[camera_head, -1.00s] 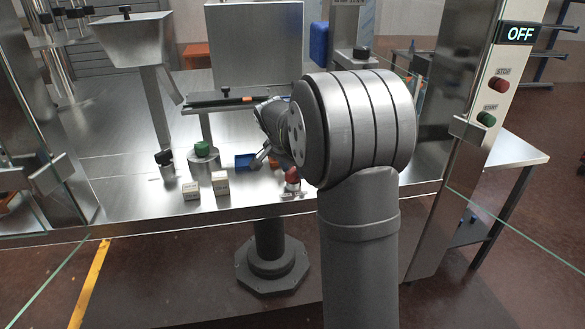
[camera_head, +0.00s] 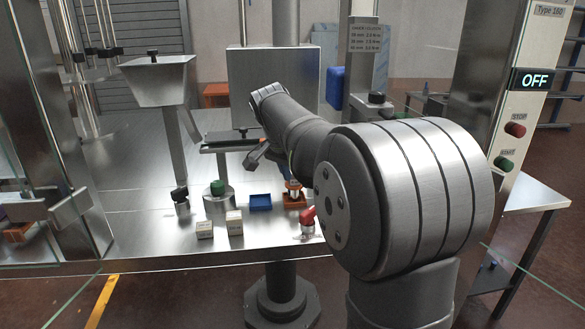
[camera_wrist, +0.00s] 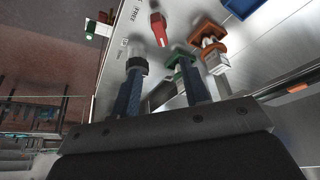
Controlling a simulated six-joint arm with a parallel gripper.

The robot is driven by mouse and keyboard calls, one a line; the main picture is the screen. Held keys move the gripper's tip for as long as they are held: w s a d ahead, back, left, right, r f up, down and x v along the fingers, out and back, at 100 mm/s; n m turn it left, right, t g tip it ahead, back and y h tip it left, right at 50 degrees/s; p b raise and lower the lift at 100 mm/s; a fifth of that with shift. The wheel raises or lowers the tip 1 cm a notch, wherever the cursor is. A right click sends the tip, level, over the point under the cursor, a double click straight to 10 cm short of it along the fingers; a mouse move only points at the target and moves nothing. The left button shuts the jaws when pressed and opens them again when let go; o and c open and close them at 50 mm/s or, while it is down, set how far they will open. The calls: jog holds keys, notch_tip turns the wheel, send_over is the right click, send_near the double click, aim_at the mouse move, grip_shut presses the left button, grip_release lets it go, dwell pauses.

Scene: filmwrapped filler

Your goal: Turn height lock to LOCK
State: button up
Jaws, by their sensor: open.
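The height lock shows as a red lever (camera_head: 308,217) near the front edge of the steel table, partly beside my arm. In the wrist view the red lever (camera_wrist: 158,28) lies beyond my fingertips, with a FREE label (camera_wrist: 135,14) to its left. A second small label below that is too small to read. The lever is apart from the fingers. In the head view my arm hides much of the gripper.
An orange holder (camera_head: 293,202) with pale parts stands behind the lever, beside a blue tray (camera_head: 260,203). Two small boxes (camera_head: 234,223) stand at the front edge. A green knob (camera_head: 217,187) and a black knob (camera_head: 180,194) are further left. The panel display (camera_head: 533,79) reads OFF.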

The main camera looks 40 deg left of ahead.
aim_at(307, 212)
jog(key=shift+v, duration=1.4)
jog(key=shift+f, duration=0.15)
jog(key=x, duration=1.7)
jog(key=shift+w, duration=0.2)
